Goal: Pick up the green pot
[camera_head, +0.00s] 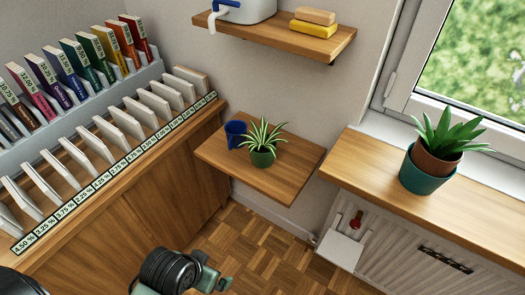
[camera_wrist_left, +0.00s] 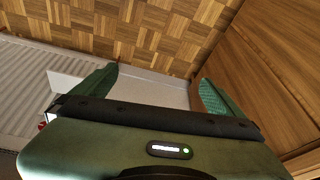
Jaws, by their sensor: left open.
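The green pot (camera_head: 262,158) is small and dark green and holds a striped, spiky-leaved plant. It stands upright on a small wooden wall shelf (camera_head: 285,182) in the middle of the head view, right of a blue cup or small can (camera_head: 235,133). My left gripper (camera_head: 217,283) is at the bottom of the head view, partly cut off, apart from the pot and below it in the picture. In the left wrist view, the left gripper (camera_wrist_left: 155,92) is open and empty, its two green fingers wide apart. The pot is not in the wrist view.
A larger teal pot (camera_head: 427,179) with a plant stands on the windowsill (camera_head: 480,209) at right. A higher shelf (camera_head: 290,37) holds a white container and yellow and tan blocks. A book rack (camera_head: 105,155) stands left. Parquet floor (camera_head: 235,238) lies below.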

